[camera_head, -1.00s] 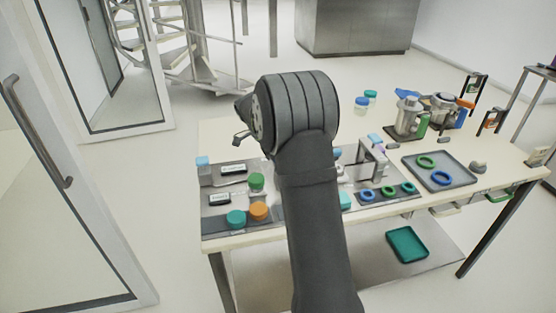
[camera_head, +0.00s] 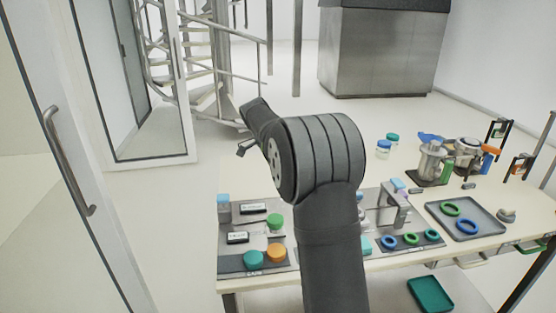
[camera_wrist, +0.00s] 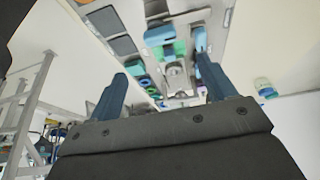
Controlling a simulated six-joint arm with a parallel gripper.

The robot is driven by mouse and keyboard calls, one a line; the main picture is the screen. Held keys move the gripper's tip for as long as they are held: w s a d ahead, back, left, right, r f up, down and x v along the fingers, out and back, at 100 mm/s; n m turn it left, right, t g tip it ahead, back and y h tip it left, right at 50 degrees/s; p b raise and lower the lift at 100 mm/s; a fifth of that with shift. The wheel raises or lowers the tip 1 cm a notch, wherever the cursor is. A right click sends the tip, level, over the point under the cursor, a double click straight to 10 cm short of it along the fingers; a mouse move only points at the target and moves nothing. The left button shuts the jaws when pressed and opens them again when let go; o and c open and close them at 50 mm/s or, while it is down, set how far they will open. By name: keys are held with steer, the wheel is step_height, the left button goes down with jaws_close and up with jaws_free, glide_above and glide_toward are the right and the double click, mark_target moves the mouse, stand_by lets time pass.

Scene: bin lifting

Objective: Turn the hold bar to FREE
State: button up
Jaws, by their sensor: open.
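My gripper (camera_wrist: 162,70) is open in the wrist view, with its two dark blue fingers apart and nothing held between them. In the head view my arm's large dark joint covers the middle of the bench, and the finger area is mostly hidden behind it. A grey upright bracket (camera_head: 396,205) stands on a metal plate to the right of my arm. I cannot tell whether it carries the hold bar, and no FREE marking is readable. In the wrist view a grey fixture (camera_wrist: 176,76) lies beyond the fingers, with no contact visible.
A left panel holds a green knob (camera_head: 274,221), a teal knob (camera_head: 253,258) and an orange knob (camera_head: 277,253). A grey tray (camera_head: 484,225) with rings, and metal jugs (camera_head: 431,163), stand to the right. A glass door (camera_head: 60,160) is at the left.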

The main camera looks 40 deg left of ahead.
steer(key=v, duration=0.6)
steer(key=shift+f, duration=0.1)
stand_by(0.3)
steer(key=x, duration=1.7)
steer(key=shift+w+d+f, duration=0.1)
steer(key=shift+w, duration=0.05)
